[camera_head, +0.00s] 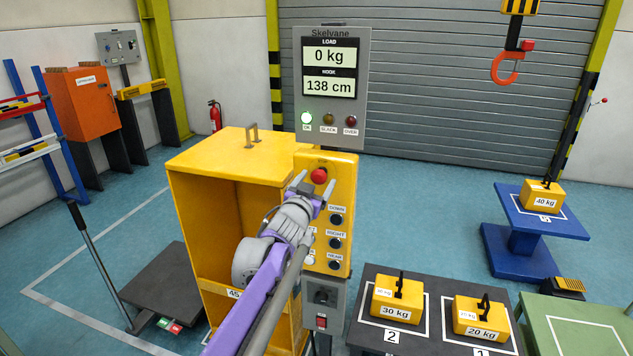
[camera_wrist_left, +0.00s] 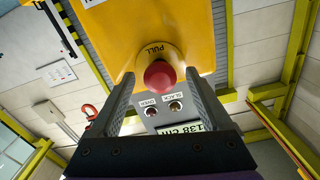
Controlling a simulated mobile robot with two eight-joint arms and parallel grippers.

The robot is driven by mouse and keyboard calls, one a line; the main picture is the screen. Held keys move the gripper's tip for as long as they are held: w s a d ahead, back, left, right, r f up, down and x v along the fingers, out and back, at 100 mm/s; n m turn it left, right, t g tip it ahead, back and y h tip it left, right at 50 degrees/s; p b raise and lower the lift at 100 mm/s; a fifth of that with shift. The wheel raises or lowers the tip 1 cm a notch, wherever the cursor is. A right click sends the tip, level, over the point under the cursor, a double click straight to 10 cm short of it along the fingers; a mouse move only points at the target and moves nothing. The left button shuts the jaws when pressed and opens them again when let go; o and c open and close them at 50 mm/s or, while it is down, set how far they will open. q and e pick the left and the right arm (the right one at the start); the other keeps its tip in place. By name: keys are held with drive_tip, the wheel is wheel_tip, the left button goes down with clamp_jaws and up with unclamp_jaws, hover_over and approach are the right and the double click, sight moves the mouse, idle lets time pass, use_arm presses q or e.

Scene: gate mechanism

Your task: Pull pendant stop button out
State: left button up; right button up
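The pendant (camera_head: 341,215) is a yellow control box with a red stop button (camera_head: 319,176) at its top and several dark buttons below. My left gripper (camera_head: 315,187) is in front of the pendant at the stop button. In the left wrist view the red stop button (camera_wrist_left: 159,74) sits on a yellow collar marked PULL, between the tips of my left gripper (camera_wrist_left: 157,85). The fingers are apart, with a gap visible on both sides of the button. My right gripper is not in view.
A display panel (camera_head: 331,85) reads 0 kg and 138 cm, with a green lamp lit. A yellow cabinet (camera_head: 215,150) stands left of the pendant. A dark table (camera_head: 440,338) with 30 kg and 20 kg weights is at the lower right. A red hook (camera_head: 505,68) hangs at the upper right.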

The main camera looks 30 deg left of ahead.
use_arm(q)
drive_tip(key=v, duration=1)
drive_tip(key=shift+s, duration=0.35)
